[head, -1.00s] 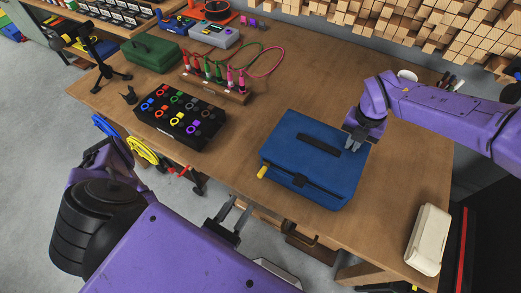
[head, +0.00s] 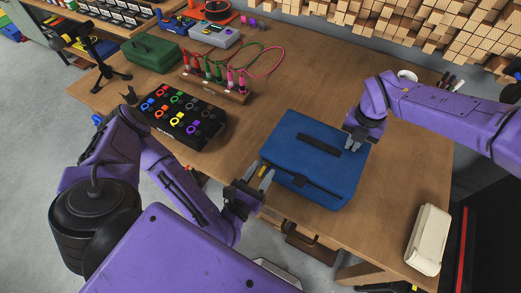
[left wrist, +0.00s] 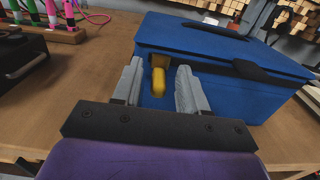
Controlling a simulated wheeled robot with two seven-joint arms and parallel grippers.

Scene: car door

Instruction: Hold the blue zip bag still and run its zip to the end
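The blue zip bag (head: 338,172) lies on the bench near its front edge, with a dark handle strip (head: 319,146) on top. Its yellow zip pull (left wrist: 158,78) shows at the bag's corner in the left wrist view. My left gripper (head: 260,179) is at the bag's front left corner. In the left wrist view its two fingers (left wrist: 158,88) are apart, one on each side of the pull, with gaps showing. My right gripper (head: 355,144) is down at the bag's far right corner; whether its fingers close on the bag is unclear.
A black box with coloured rings (head: 184,118) stands left of the bag. Behind it is a wooden rack of coloured plugs (head: 216,86) and a green case (head: 151,51). A cream case (head: 427,240) lies at the right front. Bare bench (head: 390,190) lies right of the bag.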

